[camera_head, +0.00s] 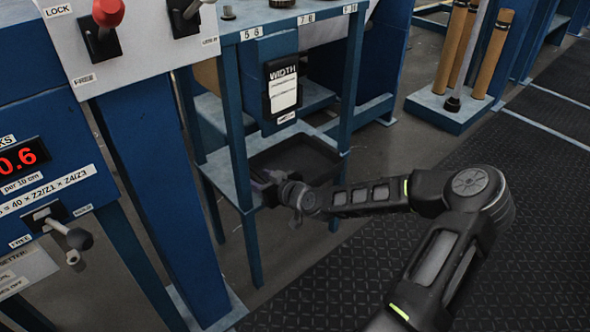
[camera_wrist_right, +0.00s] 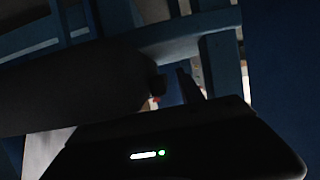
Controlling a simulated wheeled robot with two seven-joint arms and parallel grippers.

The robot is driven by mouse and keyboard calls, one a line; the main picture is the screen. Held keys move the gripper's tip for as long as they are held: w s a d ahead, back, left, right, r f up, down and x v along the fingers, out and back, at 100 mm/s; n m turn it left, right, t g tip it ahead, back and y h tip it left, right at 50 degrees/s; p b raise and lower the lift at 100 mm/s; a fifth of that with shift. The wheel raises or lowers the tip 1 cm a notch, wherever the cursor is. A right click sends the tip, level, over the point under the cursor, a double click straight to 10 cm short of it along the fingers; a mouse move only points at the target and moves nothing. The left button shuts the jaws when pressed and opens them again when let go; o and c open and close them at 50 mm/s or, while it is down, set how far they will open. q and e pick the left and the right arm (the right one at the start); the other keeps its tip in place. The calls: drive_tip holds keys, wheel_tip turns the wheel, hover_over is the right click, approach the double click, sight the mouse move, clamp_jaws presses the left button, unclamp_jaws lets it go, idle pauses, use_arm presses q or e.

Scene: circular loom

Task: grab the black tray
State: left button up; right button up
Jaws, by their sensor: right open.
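The black tray (camera_head: 310,152) sits on the lower shelf of the blue stand in the head view. It is shallow and dark inside, and its front side is partly hidden by my right arm. My right gripper (camera_head: 268,181) is at the tray's front left corner. It is open, and I cannot tell whether it touches the tray. In the dark right wrist view the fingers (camera_wrist_right: 172,84) show apart, near a large dark surface at the left that I cannot identify for sure. My left gripper is not in view.
The blue stand (camera_head: 240,150) has legs and uprights close around the tray. A black WIDTH panel (camera_head: 283,88) hangs above it. A machine panel with levers (camera_head: 105,25) stands at the left. Wooden rolls (camera_head: 490,50) stand at the back right. The dark mat (camera_head: 480,160) at right is clear.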

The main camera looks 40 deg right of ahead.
drive_tip(key=shift+c, duration=0.5)
clamp_jaws()
idle(1.1)
